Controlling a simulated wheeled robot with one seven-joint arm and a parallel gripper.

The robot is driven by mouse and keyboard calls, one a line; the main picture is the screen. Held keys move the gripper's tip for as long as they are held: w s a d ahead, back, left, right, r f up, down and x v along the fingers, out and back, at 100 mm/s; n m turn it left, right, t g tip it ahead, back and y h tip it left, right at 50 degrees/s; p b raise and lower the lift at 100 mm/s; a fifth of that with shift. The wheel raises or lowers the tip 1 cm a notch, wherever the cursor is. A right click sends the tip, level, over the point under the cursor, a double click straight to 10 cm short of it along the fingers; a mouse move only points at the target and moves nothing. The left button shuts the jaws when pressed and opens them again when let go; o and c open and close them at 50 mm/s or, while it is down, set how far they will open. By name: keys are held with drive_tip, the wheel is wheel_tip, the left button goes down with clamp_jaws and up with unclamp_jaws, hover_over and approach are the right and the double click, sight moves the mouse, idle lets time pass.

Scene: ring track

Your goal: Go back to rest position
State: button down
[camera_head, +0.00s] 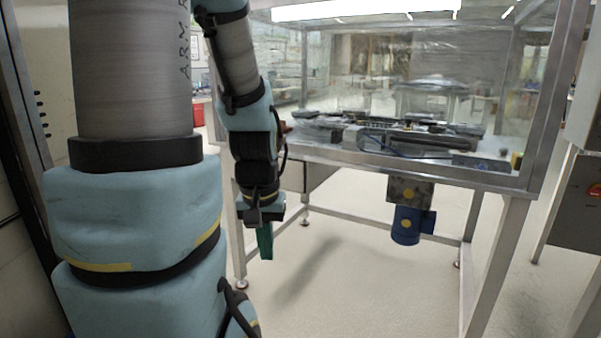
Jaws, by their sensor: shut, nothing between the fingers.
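My gripper (265,242) hangs pointing down at the end of my arm, left of the picture's middle. Its green fingers are shut and hold nothing. It is beside the near left leg of the framed table, below the level of the tabletop. My light blue and grey arm fills the left part of the view and hides part of the room behind it.
A metal-framed table (447,174) with clear panels carries a dark ring track mechanism (400,136). A blue motor (406,226) hangs beneath it. A grey cabinet (577,212) stands at the right. Pale floor (345,290) lies open under and before the table.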

wheel_tip(320, 180, up, 20)
drive_tip(key=p, duration=1.7)
drive_tip(key=c, duration=1.6)
unclamp_jaws()
